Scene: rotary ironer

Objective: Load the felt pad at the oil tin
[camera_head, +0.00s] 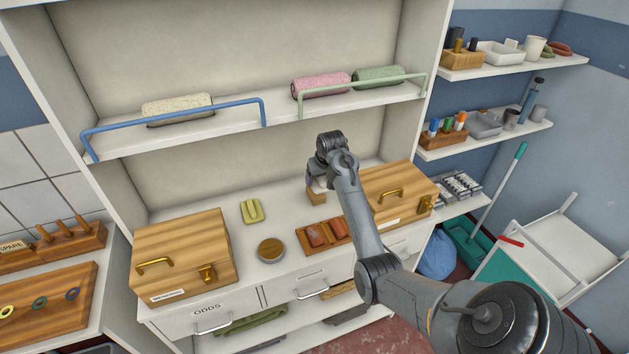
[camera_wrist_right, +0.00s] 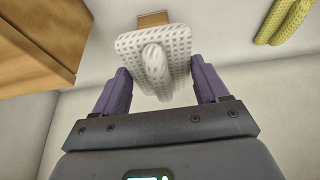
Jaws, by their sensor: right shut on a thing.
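My right gripper (camera_head: 315,184) is over the back of the counter, left of the right wooden box. In the wrist view its purple fingers (camera_wrist_right: 162,82) are shut on a white, dimpled pad (camera_wrist_right: 180,44) with a rounded grip, which I take for the felt pad. A tan block (camera_wrist_right: 153,17) shows just beyond the pad; it also shows under the gripper in the head view (camera_head: 316,198). A round, shallow tin with brown contents (camera_head: 271,249), likely the oil tin, stands open on the counter front. My left gripper is not in view.
A yellow-green ridged piece (camera_head: 252,211) lies behind the tin. A brown tray with reddish blocks (camera_head: 333,236) is right of the tin. Wooden boxes (camera_head: 183,250) (camera_head: 401,190) flank the counter. A shelf with rolls and rails (camera_head: 240,128) hangs above.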

